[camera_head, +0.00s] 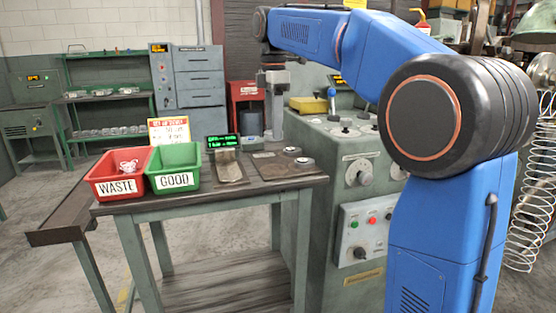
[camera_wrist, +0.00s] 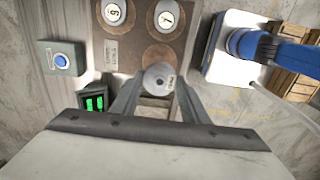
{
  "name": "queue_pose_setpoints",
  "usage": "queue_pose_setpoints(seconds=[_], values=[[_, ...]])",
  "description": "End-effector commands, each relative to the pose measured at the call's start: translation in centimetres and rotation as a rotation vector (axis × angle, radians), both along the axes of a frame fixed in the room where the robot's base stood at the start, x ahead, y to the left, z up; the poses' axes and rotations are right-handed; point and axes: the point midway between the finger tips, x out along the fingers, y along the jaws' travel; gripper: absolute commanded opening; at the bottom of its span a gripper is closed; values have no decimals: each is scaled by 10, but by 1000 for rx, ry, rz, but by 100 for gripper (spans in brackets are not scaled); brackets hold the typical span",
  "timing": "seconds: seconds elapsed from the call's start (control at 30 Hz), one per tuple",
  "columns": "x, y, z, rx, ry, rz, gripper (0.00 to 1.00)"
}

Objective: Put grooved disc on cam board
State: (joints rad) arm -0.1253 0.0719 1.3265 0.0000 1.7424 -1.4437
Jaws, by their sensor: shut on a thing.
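The grooved disc (camera_wrist: 159,75) is a small grey round piece with a centre hole and a marking on its face. My gripper (camera_wrist: 158,82) is shut on it in the wrist view. The cam board (camera_wrist: 139,45) is a brown plate with round spots, beyond the disc in that view. Two numbered discs lie on it, one at left (camera_wrist: 113,12) and one at right (camera_wrist: 167,20). The cam board also shows on the table in the head view (camera_head: 280,171). My gripper hangs down near its back edge there; the held disc cannot be made out in that view.
A red WASTE bin (camera_head: 117,189) and a green GOOD bin (camera_head: 175,180) stand at the table's left. A green-lit display (camera_head: 222,142) stands behind a metal plate (camera_head: 230,172). A blue-button box (camera_wrist: 61,60) is left of the board. A green machine (camera_head: 335,150) borders the table's right.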

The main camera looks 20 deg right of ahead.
Motion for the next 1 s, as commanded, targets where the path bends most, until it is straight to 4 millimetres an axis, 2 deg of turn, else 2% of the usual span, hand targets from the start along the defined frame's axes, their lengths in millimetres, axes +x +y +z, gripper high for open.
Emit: queue_pose_setpoints(seconds=[0.2,0.53,0.73,1.0], values=[[-1,0,-35,0,3,2,10],[0,0,-60,0,2,2,10],[0,0,-87,0,2,2,10],[0,0,-93,0,0,2,10]])
